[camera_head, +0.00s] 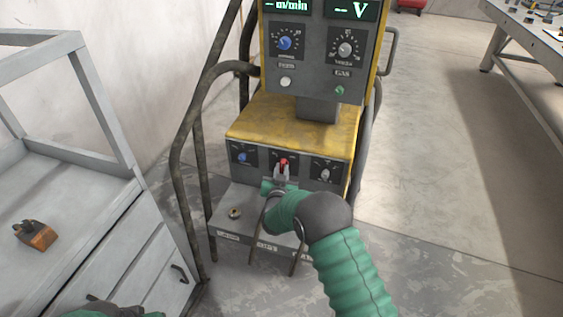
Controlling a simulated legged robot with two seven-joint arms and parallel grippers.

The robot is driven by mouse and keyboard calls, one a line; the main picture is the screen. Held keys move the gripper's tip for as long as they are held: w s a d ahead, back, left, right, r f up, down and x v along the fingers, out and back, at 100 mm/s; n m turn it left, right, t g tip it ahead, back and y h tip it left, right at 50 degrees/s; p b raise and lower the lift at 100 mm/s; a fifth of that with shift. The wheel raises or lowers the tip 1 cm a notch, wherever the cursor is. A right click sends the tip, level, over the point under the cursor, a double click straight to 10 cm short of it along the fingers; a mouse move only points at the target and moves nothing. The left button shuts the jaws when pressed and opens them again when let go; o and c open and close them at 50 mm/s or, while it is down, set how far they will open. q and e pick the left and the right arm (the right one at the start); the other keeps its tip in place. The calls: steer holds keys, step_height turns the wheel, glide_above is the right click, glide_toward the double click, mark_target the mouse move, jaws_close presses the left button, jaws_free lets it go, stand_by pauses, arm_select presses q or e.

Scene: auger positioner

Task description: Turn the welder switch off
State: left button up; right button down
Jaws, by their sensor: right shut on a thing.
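The welder (290,122) is a yellow and grey machine in the middle of the view. Its lower panel has a small red switch (284,162) at the centre, between a blue knob (242,157) and a grey knob (325,174). My right gripper (282,170), on a green sleeved arm from below, is shut on the red switch and partly hides it. The displays above are lit with green marks (288,6). Part of my left gripper or arm (112,311) shows at the bottom left edge; its fingers cannot be made out.
A grey metal cabinet (100,240) with drawers and an upright frame stands at the left. A small brown and orange block (37,235) lies on it. Dark tubular rails (180,150) flank the welder. A workbench (535,45) stands at the upper right; the floor between is clear.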

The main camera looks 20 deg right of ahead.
steer(key=n+p, duration=0.1)
steer(key=p, duration=0.1)
steer(key=n+g+p, duration=0.1)
steer(key=n+p, duration=0.1)
steer(key=shift+a+r+h, duration=0.15)
steer(key=shift+r+h, duration=0.15)
steer(key=shift+h, duration=0.1)
steer(key=shift+n+g+p, duration=0.3)
steer(key=shift+n+p, duration=0.4)
steer(key=shift+p, duration=0.1)
steer(key=shift+a+f+n+g+h+p, duration=0.1)
steer(key=shift+n+g+h+p, duration=0.25)
steer(key=shift+n+p, duration=0.45)
steer(key=shift+w+n+g+h+p, duration=0.1)
steer(key=shift+n+g+h+p, duration=0.3)
steer(key=shift+n, duration=0.6)
steer(key=shift+a, duration=0.1)
steer(key=c, duration=1.4)
jaws_free()
steer(key=shift+w+f, duration=0.1)
steer(key=shift+o, duration=0.2)
